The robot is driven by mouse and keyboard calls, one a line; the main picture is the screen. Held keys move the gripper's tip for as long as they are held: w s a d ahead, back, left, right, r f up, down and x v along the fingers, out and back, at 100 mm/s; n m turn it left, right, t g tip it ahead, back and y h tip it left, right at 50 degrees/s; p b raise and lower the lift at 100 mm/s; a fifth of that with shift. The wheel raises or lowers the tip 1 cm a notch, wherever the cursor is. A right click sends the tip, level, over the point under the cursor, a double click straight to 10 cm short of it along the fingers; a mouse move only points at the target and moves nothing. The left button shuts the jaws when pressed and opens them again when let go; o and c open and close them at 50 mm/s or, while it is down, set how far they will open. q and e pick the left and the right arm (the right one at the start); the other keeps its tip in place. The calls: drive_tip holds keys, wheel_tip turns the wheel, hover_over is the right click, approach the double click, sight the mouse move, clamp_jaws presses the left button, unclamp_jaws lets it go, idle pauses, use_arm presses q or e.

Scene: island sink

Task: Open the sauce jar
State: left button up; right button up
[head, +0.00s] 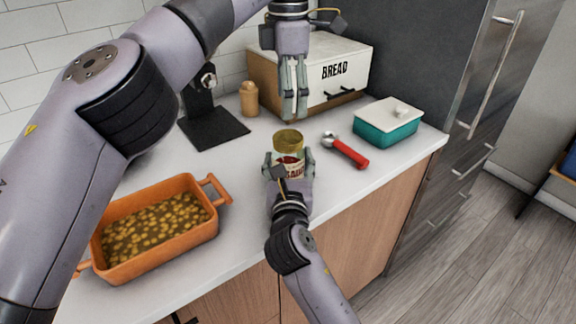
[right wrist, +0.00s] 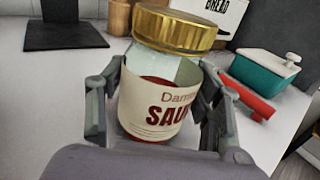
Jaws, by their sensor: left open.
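The sauce jar (head: 291,160) is glass with a cream label and red lettering, and its gold lid (head: 288,138) is on. In the right wrist view the jar (right wrist: 155,108) and its lid (right wrist: 176,30) stand nearly upright, leaning slightly in the picture. My right gripper (head: 289,156) has one finger on each side of the jar body, against the label, below the lid. My left gripper (head: 295,112) points down, open and empty, above and behind the lid, apart from it. The jar's base is hidden by the right gripper.
A red-handled tool (head: 345,150) and a teal lidded dish (head: 387,123) lie right of the jar. An orange baking dish (head: 221,203) is at left. A bread box (head: 345,75), a wooden shaker (head: 249,100) and a black stand (head: 214,128) are behind. Counter between dish and jar is clear.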

sight(288, 137)
drive_tip(key=c, duration=1.2)
clamp_jaws()
use_arm(q)
drive_tip(key=m, duration=1.6)
drive_tip(key=shift+m, duration=0.4)
drive_tip(key=m, duration=0.5)
drive_tip(key=shift+m, duration=0.3)
drive_tip(key=shift+f, duration=4.05)
drive_tip(key=shift+c, duration=0.4)
